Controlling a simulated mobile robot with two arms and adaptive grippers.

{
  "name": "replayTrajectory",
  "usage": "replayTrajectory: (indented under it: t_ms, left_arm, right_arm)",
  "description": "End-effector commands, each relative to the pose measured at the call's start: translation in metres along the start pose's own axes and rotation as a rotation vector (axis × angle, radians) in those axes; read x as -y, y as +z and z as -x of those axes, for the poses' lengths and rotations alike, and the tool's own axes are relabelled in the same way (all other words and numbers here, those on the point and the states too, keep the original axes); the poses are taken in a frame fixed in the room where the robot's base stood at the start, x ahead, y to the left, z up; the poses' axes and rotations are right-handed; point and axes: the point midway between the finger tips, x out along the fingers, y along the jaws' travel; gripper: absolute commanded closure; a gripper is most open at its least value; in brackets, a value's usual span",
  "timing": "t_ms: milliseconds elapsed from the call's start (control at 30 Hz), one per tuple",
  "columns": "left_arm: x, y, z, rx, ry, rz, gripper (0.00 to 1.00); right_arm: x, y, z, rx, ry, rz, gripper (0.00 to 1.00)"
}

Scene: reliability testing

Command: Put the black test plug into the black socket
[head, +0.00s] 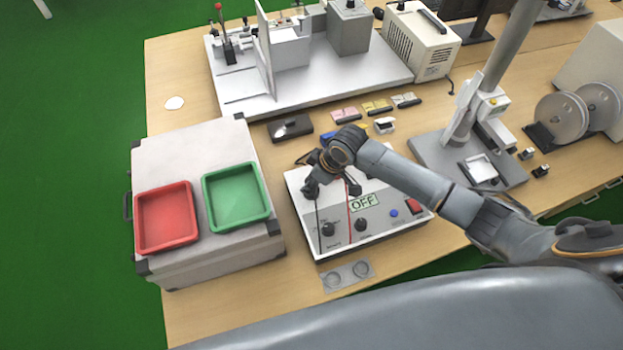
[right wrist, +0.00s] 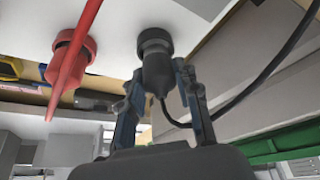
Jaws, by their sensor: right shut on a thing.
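My right gripper (head: 312,186) is over the back left of the tester box (head: 373,229) in the head view. In the right wrist view its two fingers (right wrist: 158,75) are shut around the black test plug (right wrist: 157,78), whose black lead (right wrist: 235,99) curves off to the right. The plug is upright and in line with the round black collar of the black socket (right wrist: 154,40) at the white panel. They look touching, but how deep the plug sits cannot be told. The gripper hides this spot in the head view. My left gripper is not in view.
A red plug with its red lead (right wrist: 72,65) is beside the black one at the panel. The box display reads OFF (head: 364,202). A red tray (head: 166,243) and green tray (head: 236,222) stand on a grey case to the left. Small parts lie behind the box.

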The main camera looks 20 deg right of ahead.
Motion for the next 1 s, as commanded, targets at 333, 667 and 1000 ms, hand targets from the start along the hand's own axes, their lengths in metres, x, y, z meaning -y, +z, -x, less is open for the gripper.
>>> replayTrajectory:
  t_ms: [333, 667, 1000]
  left_arm:
    - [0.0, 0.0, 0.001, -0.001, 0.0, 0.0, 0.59]
    - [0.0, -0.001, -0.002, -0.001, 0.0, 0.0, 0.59]
    - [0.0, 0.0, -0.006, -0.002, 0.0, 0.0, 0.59]
  right_arm:
    - [0.0, 0.0, 0.0, 0.0, 0.0, 0.0, 1.0]
    - [0.0, 0.003, -0.005, 0.001, 0.0, 0.0, 1.0]
    - [0.0, 0.005, -0.012, 0.001, 0.0, 0.0, 1.0]
